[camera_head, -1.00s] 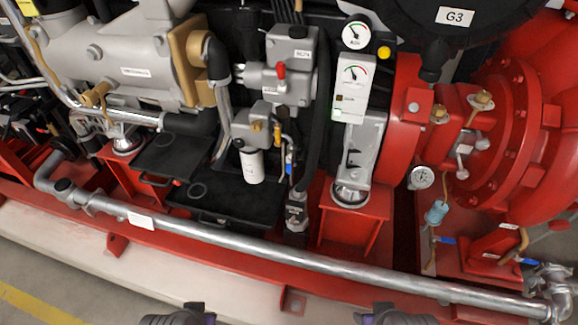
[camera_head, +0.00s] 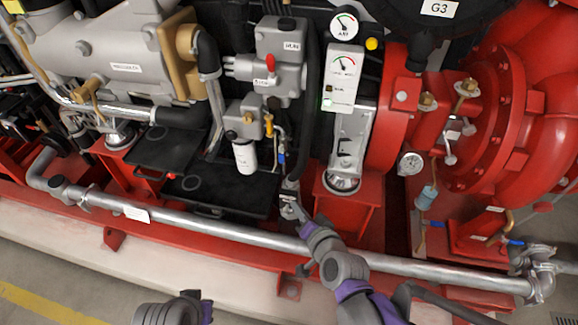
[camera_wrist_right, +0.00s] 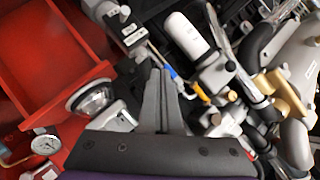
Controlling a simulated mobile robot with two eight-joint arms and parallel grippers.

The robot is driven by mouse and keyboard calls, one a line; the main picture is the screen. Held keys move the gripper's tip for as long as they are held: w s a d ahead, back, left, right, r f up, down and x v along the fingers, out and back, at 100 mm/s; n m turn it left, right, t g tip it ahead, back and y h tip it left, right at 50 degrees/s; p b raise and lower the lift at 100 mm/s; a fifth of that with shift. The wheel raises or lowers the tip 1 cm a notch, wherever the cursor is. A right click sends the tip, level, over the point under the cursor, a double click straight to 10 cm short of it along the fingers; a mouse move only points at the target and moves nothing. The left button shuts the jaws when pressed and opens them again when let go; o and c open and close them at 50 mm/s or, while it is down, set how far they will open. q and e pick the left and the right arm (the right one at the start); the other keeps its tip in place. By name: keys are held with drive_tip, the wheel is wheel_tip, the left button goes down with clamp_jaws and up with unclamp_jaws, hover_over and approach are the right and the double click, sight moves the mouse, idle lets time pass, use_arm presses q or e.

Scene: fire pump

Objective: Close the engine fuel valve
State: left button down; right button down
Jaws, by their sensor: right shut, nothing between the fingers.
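Near the white filter (camera_head: 244,156), a small valve with a blue handle (camera_head: 282,157) and a yellow part sits on the engine. It looks like the fuel valve. In the right wrist view, its blue part (camera_wrist_right: 173,72) and yellow lever (camera_wrist_right: 203,94) show just past my finger ends.
A silver pipe (camera_head: 235,237) crosses in front, below my right gripper. A red pedestal (camera_head: 348,214) with a grey foot stands right of it. A black tray (camera_head: 225,196) lies left.

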sight(281, 155)
drive_tip(key=shift+w+a+f+m+t+h+p, duration=0.35)
drive_tip(key=shift+w+m+t+h, duration=0.55)
drive_tip(key=shift+m, duration=1.15)
drive_tip(key=shift+w+a+f+m+t+h+p, duration=0.3)
drive_tip(key=shift+w+m+t+h, duration=0.55)
drive_tip(key=shift+m, duration=1.15)
drive_tip(key=shift+w+a+f+m+t+h+p, duration=0.3)
drive_tip(key=shift+w+m+t+h, duration=0.6)
drive_tip(key=shift+m, duration=1.15)
drive_tip(key=w, duration=1)
drive_tip(key=shift+b, duration=0.4)
